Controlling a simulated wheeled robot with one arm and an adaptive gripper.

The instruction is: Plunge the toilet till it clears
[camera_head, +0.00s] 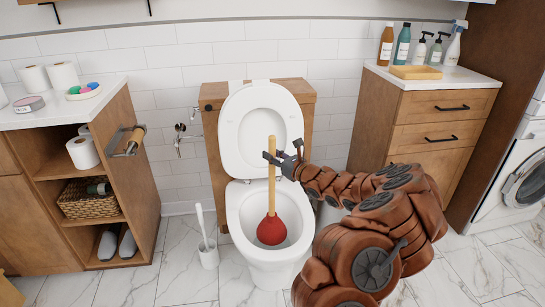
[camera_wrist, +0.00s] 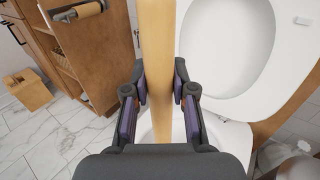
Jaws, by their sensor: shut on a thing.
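The toilet (camera_head: 238,217) stands against the back wall with its lid (camera_head: 240,130) raised. The plunger has a red rubber cup (camera_head: 271,230) and a pale wooden handle (camera_head: 271,190). It is upright, with its cup within the outline of the toilet bowl; I cannot tell whether the cup touches the bowl's bottom. My gripper (camera_head: 283,160) is shut on the upper part of the handle. In the wrist view the handle (camera_wrist: 157,50) runs between the two fingers of my gripper (camera_wrist: 159,85). Any water in the bowl cannot be made out.
A white toilet brush in its holder (camera_head: 208,254) stands on the floor left of the toilet. A wooden shelf unit (camera_head: 130,190) is at left, and a drawer cabinet (camera_head: 425,115) with several bottles on top is at right. A washing machine (camera_head: 515,185) is far right.

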